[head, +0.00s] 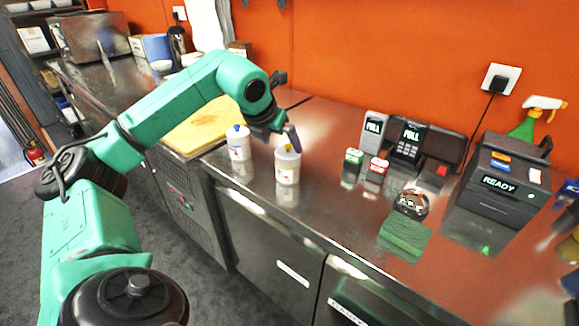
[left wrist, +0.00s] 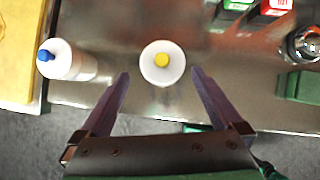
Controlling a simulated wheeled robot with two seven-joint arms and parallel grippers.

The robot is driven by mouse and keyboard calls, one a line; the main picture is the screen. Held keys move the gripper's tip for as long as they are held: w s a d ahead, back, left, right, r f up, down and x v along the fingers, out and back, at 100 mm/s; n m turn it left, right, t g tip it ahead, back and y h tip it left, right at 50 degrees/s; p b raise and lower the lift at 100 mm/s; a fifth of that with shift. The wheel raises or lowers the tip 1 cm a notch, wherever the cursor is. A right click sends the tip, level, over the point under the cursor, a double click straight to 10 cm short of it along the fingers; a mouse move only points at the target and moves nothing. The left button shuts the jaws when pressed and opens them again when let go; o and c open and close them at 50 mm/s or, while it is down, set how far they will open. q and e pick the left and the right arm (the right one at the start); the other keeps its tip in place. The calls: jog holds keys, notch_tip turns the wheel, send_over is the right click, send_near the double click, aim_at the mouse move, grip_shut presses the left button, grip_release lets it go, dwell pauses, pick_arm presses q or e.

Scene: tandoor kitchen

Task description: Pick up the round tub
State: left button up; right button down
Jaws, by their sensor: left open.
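A round white tub (head: 287,166) with a yellow top stands upright on the steel counter, near its front edge. In the left wrist view the tub (left wrist: 162,62) lies ahead, between the lines of the two fingers. My left gripper (head: 280,138) is above and close to the tub in the head view. Its fingers (left wrist: 161,74) are spread, with a gap on each side of the tub and nothing held. Whether the fingertips are down at tub height is hard to tell. My right gripper is in neither view.
A white bottle with a blue cap (head: 239,146) stands just left of the tub. A wooden board (head: 200,127) lies farther left. Green and red small boxes (head: 353,160), card terminals, a dark READY machine (head: 500,182) and a green sponge (head: 405,236) are to the right.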

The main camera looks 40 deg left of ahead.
aim_at(288, 153)
pick_arm(q)
jog(key=p+x, duration=0.1)
jog(key=x, duration=0.3)
jog(key=p+x, duration=0.1)
jog(key=x, duration=0.4)
jog(key=shift+d+f, duration=0.1)
jog(key=shift+d, duration=0.1)
jog(key=shift+w+a+f, duration=0.15)
jog(key=shift+w+f, duration=0.15)
jog(key=shift+f, duration=0.1)
jog(key=shift+r, duration=0.1)
jog(key=c, duration=1.4)
